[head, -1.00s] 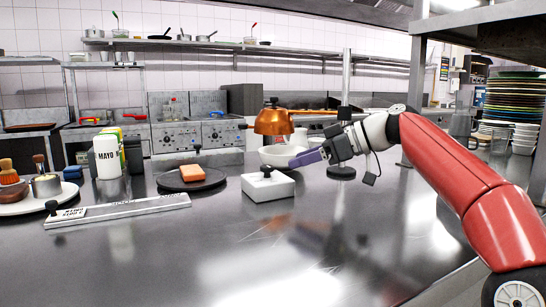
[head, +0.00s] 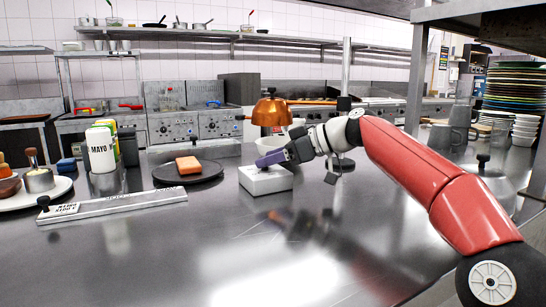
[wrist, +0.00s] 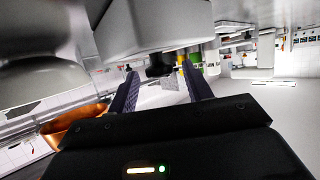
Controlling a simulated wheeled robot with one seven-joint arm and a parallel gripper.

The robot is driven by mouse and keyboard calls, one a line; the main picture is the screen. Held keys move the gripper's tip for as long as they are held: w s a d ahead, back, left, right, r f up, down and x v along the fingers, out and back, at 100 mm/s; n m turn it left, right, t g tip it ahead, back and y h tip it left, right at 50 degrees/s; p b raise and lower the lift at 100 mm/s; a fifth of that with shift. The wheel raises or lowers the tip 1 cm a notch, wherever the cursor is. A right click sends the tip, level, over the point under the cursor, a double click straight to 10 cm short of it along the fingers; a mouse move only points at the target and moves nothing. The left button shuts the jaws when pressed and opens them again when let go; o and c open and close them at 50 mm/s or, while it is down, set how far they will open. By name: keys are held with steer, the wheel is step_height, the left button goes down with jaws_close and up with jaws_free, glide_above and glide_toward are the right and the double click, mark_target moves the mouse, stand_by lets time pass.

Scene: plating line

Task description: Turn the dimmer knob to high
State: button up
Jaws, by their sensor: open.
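The dimmer is a white box (head: 264,182) on the steel counter, in the middle of the head view. My gripper (head: 268,159) is just above its top, coming in from the right, and hides the knob there. In the wrist view the box (wrist: 150,25) fills the upper part. The black knob (wrist: 160,64) shows under it, between the two fingers of my open gripper (wrist: 160,80), near their tips. I cannot tell whether the fingers touch the knob. I cannot read the knob's setting.
A copper lamp (head: 271,112) stands behind the box. A dark plate (head: 207,174) with an orange block (head: 188,165) is to the left. A long metal strip with a black knob (head: 115,206) lies front left. Stacked plates (head: 514,100) are far right. The counter in front is clear.

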steer(key=c, duration=0.9)
